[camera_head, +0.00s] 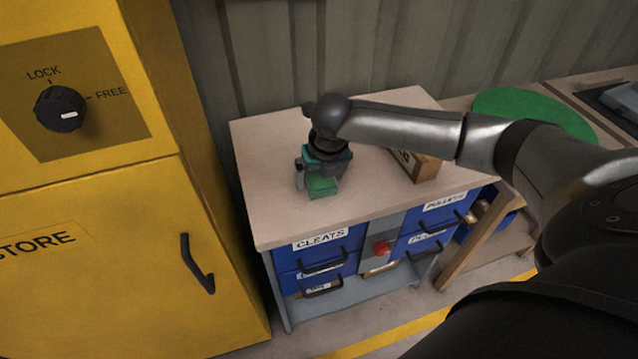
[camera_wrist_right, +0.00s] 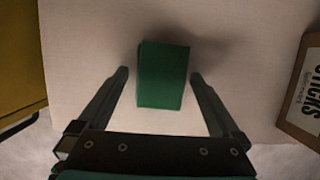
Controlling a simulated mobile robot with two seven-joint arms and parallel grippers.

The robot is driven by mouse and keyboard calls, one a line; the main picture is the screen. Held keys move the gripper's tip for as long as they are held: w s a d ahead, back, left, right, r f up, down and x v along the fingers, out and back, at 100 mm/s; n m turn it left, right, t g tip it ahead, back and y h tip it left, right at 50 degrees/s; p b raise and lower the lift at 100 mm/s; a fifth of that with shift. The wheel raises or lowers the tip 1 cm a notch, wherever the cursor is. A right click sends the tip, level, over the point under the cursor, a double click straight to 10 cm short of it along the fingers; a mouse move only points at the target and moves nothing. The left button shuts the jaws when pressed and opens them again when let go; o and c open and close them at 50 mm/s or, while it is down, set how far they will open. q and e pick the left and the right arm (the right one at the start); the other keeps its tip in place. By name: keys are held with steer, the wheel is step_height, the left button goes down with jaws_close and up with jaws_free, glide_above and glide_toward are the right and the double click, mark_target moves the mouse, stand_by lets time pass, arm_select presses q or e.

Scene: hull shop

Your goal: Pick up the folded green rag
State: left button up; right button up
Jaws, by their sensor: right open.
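The folded green rag (camera_head: 322,187) lies on the pale top of the drawer bench, partly hidden by my right gripper (camera_head: 316,178). In the right wrist view the rag (camera_wrist_right: 163,75) is a green block between the two fingers of my right gripper (camera_wrist_right: 160,75). The fingers are open, one to each side of the rag, with a gap at both sides. How far the fingertips are above the bench top is hard to tell. My left gripper is in neither view.
A cardboard box (camera_head: 416,163) stands on the bench (camera_head: 268,217) right of the rag; it also shows in the right wrist view (camera_wrist_right: 303,92). A yellow cabinet (camera_head: 120,250) stands at the left. Blue drawers (camera_head: 318,258) are under the bench. A green round mat (camera_head: 535,110) lies farther right.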

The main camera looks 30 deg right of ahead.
steer(key=c, duration=0.7)
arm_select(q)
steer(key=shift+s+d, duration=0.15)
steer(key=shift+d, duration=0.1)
arm_select(e)
steer(key=c, duration=0.6)
step_height(320, 180, up, 6)
steer(key=shift+w+f+p, duration=0.1)
steer(key=shift+p, duration=1)
step_height(320, 180, up, 7)
steer(key=p, duration=0.2)
step_height(320, 180, up, 6)
steer(key=p, duration=0.2)
glide_above(320, 177)
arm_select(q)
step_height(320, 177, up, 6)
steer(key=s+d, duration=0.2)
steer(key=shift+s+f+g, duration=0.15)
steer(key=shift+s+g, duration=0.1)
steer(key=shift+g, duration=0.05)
arm_select(e)
steer(key=shift+r, duration=0.65)
